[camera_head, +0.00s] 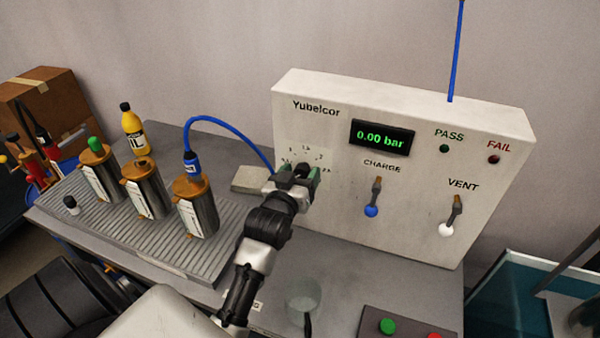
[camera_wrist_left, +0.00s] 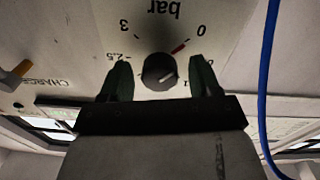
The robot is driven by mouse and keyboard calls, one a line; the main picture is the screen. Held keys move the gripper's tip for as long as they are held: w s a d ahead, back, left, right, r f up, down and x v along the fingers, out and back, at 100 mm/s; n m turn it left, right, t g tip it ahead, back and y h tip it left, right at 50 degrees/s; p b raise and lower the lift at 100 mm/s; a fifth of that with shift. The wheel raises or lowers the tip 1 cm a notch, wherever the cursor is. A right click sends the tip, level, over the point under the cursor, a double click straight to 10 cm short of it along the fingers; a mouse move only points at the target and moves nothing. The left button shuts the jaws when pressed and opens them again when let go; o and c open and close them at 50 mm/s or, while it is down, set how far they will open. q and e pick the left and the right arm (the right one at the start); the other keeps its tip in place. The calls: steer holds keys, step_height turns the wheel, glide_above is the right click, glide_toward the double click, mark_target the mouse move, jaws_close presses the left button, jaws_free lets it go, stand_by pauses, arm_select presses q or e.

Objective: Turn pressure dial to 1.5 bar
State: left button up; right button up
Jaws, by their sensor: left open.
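The pressure dial is a dark round knob (camera_wrist_left: 160,72) on the front of the white Yubelcor box (camera_head: 330,125). Its printed scale shows upside down in the left wrist view, with 0, 2.5 and 3 legible and a red mark near 0. A pale line shows on the knob's face. My left gripper (camera_head: 299,174) is at the dial, with its open green-tipped fingers either side of the knob. Gaps show between the fingers and the knob in the left wrist view. In the head view the gripper hides the knob. The green display (camera_head: 383,138) reads 0.00 bar.
Right of the dial are the blue-tipped CHARGE lever (camera_head: 372,210) and the white-tipped VENT lever (camera_head: 446,229). A blue hose (camera_head: 230,120) arches left from near the gripper to a metal canister (camera_head: 197,210). A clear cup (camera_head: 303,297) stands in front.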

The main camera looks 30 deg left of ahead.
arm_select(q)
steer(key=c, duration=0.9)
arm_select(e)
steer(key=shift+s, duration=0.4)
steer(key=shift+r, duration=0.2)
